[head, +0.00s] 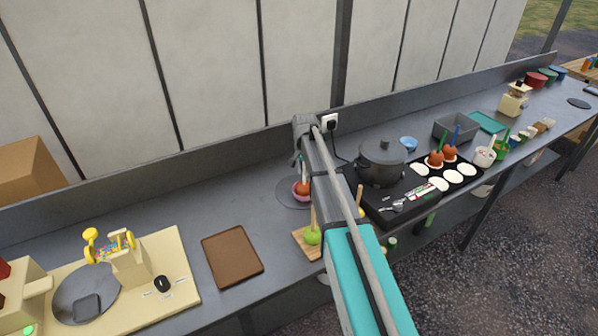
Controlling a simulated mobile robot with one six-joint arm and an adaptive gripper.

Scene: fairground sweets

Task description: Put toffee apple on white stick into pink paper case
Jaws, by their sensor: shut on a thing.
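A red toffee apple (303,187) is at the middle of the counter, with a thin pale stick rising from it. It is in or just above a pink-purple paper case (295,196) on a round grey mat; whether it touches the case's bottom cannot be told. My gripper (301,158) is small in the picture and partly hidden by my arm. It points down over the apple and is shut on the stick.
A green apple (312,236) with a wooden stick sits on a wooden board close beside my arm. A dark pot (382,162) stands right, by a black tray with white discs and two toffee apples (435,159). A brown board (232,257) lies left on open counter.

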